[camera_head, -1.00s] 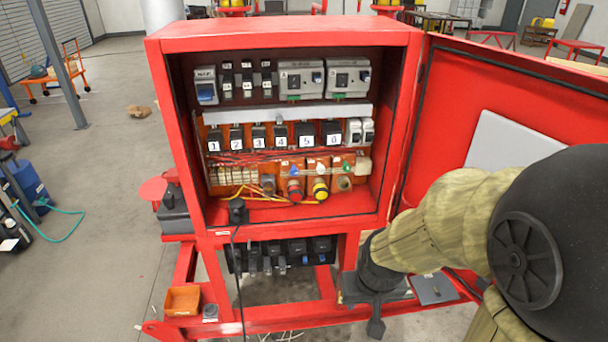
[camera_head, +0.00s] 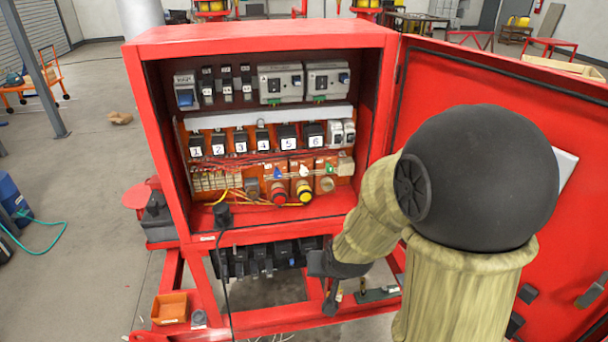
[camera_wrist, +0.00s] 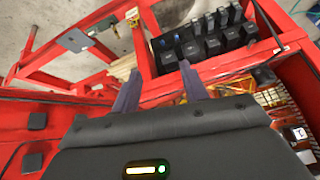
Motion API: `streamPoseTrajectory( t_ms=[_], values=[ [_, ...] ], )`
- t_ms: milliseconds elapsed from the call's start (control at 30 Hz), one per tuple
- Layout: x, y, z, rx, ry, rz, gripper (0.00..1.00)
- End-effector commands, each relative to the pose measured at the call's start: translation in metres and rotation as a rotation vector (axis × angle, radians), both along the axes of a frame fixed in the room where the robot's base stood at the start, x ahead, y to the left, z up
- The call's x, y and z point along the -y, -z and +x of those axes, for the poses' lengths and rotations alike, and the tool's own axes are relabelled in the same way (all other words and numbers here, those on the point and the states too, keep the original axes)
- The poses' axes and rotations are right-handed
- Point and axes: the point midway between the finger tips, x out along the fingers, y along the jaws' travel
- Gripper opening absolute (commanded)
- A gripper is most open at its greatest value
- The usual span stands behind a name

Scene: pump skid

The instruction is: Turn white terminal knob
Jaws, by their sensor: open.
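The red cabinet (camera_head: 258,41) stands open in the head view. My gripper (camera_head: 332,295) is below and in front of the row, outside the cabinet, apart from the knobs. In the wrist view my gripper (camera_wrist: 159,68) has its two fingers spread with nothing between them. The pale knob is not clear there.
The cabinet door (camera_head: 495,80) stands open on the right, close to my arm. Black switches (camera_head: 262,258) hang below the cabinet. An orange bin (camera_head: 170,308) sits on the lower left frame. A black plug (camera_head: 222,213) with a cable is on the cabinet's lower lip.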

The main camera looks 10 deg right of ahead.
Motion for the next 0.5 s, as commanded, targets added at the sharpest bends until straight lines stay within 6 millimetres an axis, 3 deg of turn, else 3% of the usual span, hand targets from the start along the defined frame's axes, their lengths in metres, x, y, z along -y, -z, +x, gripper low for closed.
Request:
streamPoseTrajectory(
  t_ms=[200,500],
  values=[
    [-0.006,0.0,0.062,0.266,0.117,0.11,0.44],
    [-0.009,-0.015,0.121,0.634,0.26,0.309,0.44]
  ],
)
